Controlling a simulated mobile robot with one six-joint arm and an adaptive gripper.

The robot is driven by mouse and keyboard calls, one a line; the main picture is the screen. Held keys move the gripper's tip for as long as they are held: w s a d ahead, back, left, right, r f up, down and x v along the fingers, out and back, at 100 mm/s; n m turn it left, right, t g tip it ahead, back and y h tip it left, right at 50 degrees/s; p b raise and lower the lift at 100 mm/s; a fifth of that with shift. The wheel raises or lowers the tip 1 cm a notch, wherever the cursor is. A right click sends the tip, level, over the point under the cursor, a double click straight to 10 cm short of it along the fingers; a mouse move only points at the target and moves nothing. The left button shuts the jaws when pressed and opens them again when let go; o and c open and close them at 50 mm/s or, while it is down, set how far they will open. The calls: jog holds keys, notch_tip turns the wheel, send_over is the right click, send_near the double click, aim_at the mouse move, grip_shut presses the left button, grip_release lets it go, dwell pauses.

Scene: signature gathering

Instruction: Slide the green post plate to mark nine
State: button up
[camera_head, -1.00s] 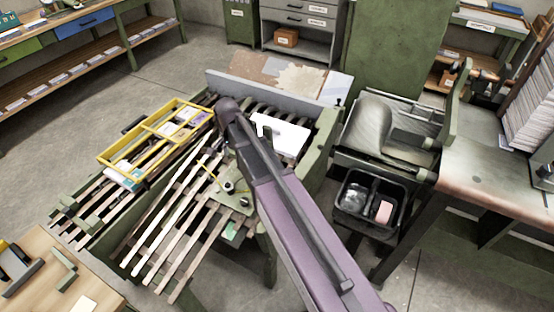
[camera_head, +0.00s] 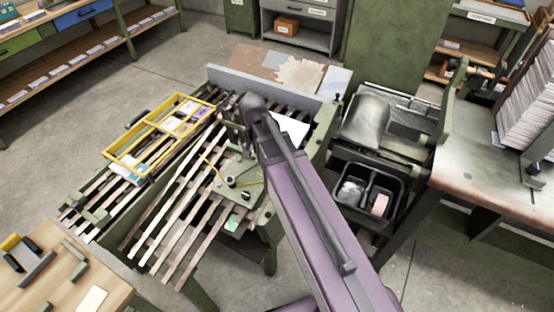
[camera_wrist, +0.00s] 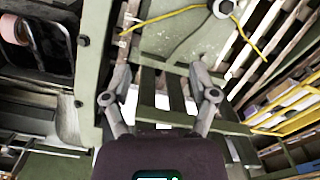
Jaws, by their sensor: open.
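The green post plate (camera_head: 243,194) lies on the slatted bench in the head view, with a dark round post and thin yellow strips on it. In the wrist view a green plate (camera_wrist: 185,32) with a round knob and yellow strips shows at the top. My gripper (camera_wrist: 160,72) is open and empty, with its fingers apart just below that plate's near edge in the picture. Green rails and slats show between and under the fingers. I cannot tell whether a finger touches the plate. In the head view my arm hides most of the gripper. The mark numbers are not readable.
A yellow-framed tray (camera_head: 108,156) with papers lies on the slats to the left. A white sheet (camera_head: 292,128) lies behind my arm. A black two-part bin (camera_head: 340,208) hangs at the right, beside a green machine. A wooden desk (camera_head: 60,290) stands at lower left.

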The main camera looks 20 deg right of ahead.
jog(key=s+d+r+n+p, duration=0.2)
jog(key=s+d+n, duration=0.2)
jog(key=s, duration=0.4)
jog(key=shift+s+d+r+n, duration=0.15)
jog(key=shift+d+r+n, duration=0.15)
jog(key=shift+d+r, duration=0.1)
dwell(1.3)
